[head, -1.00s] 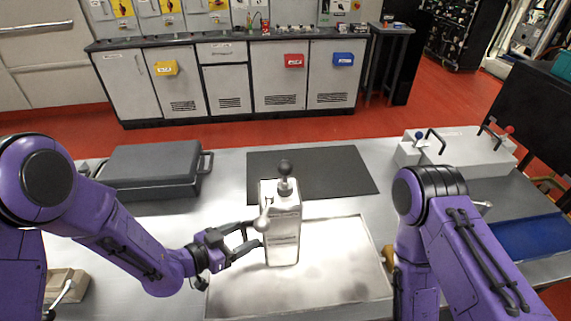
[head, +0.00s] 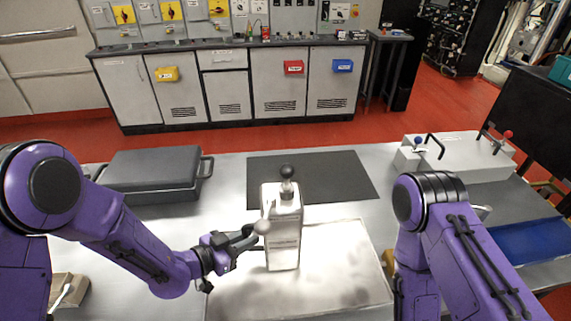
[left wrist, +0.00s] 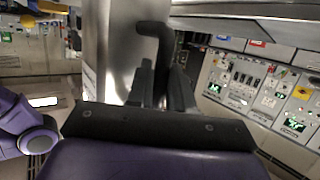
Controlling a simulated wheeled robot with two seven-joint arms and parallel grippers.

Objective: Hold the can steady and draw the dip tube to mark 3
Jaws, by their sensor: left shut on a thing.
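The can (head: 285,248), a tall pale metal box, stands upright on a light tray (head: 340,285) on the bench. The dip tube's dark round knob (head: 287,171) sits just above the can's neck; any marks are too small to read. A side handle (head: 265,215) sticks out at the can's left. My left gripper (head: 250,238) is shut on this handle. In the left wrist view, the dark bent handle (left wrist: 155,45) runs down between the fingers, beside the can's shiny wall (left wrist: 117,40). My right arm shows at the right, but its gripper is out of view.
A dark mat (head: 335,172) lies behind the can. A grey case (head: 152,172) stands at the back left. A grey box with levers (head: 465,160) and a blue tray (head: 530,243) are at the right. Cabinets (head: 225,90) stand beyond the red floor.

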